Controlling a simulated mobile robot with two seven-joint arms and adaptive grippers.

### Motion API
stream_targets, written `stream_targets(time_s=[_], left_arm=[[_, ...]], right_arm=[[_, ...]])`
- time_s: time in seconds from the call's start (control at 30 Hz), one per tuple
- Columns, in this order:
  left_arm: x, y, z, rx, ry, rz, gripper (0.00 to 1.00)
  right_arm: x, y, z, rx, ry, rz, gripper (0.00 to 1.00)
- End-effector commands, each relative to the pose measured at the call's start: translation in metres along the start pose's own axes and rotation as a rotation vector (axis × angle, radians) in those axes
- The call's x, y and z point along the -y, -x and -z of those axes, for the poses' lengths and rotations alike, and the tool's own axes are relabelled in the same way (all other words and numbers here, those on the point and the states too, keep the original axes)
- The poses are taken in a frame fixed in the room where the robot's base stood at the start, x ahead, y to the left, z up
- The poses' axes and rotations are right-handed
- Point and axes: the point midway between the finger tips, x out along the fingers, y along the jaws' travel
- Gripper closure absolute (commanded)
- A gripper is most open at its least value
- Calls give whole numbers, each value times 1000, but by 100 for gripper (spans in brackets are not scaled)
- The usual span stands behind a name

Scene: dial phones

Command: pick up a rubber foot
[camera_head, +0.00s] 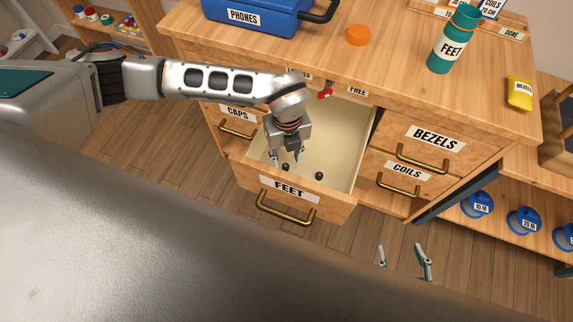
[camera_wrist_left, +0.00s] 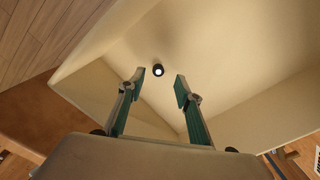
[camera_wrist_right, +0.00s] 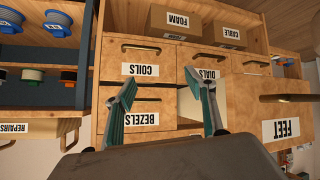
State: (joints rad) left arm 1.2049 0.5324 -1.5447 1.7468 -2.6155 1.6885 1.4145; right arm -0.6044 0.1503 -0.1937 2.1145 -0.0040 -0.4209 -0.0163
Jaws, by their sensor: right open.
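The open drawer labelled FEET (camera_head: 335,150) has a pale interior with small black rubber feet on its floor. One rubber foot (camera_head: 319,176) lies toward the front right. Another rubber foot (camera_head: 285,167) lies close to my left gripper (camera_head: 286,158), which points down into the drawer. In the left wrist view a black foot with a pale centre (camera_wrist_left: 158,70) lies beyond and between the fingertips (camera_wrist_left: 158,82). The left fingers are apart with nothing held. My right gripper (camera_head: 403,258) is open and empty, low in front of the cabinet.
On the cabinet top are a blue PHONES box (camera_head: 258,18), an orange cap (camera_head: 358,35), a teal FEET bottle (camera_head: 453,42) and a yellow BEZELS packet (camera_head: 519,93). Drawer walls surround the left gripper. The BEZELS (camera_head: 428,140) and COILS (camera_head: 402,173) drawers stand right of it.

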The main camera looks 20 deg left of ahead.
Motion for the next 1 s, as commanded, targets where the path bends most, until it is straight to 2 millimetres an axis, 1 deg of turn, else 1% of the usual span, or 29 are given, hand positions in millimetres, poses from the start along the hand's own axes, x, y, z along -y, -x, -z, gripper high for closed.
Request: stream_targets(time_s=[0.03, 0.1, 0.2, 0.27, 0.37, 0.47, 0.5, 0.57, 0.6, 0.63, 0.8, 1.0], left_arm=[[-3, -13, 2, -7, 1, -7, 66], [-5, -25, 3, -8, 1, -9, 66], [-5, -38, 3, -7, 2, -7, 66], [-5, -42, 2, -6, 2, -5, 66], [-4, -41, 2, -3, 2, -2, 66], [-3, -40, 1, -1, 2, -1, 66], [-3, -40, 1, -1, 2, 0, 68], [-3, -40, 1, -1, 2, 0, 81], [-3, -40, 1, -1, 2, 0, 90], [-3, -40, 1, -1, 1, 0, 94], [-3, -40, 1, -2, 1, -1, 94], [-3, -38, 1, -1, 1, 0, 94]], right_arm=[[2, -1, -6, 6, -1, 4, 45], [4, -2, -5, 4, -2, 7, 45], [4, -5, 1, -11, 0, 8, 45], [3, -6, 8, -23, 1, 8, 45], [1, -6, 16, -37, 3, 6, 45], [1, -6, 17, -38, 3, 6, 45], [1, -6, 16, -37, 3, 6, 45], [2, -6, 14, -33, 3, 7, 45], [2, -6, 13, -31, 2, 8, 45], [2, -5, 12, -29, 2, 8, 45], [3, -5, 9, -23, 2, 8, 45], [0, -5, 10, -24, 1, 4, 45]])
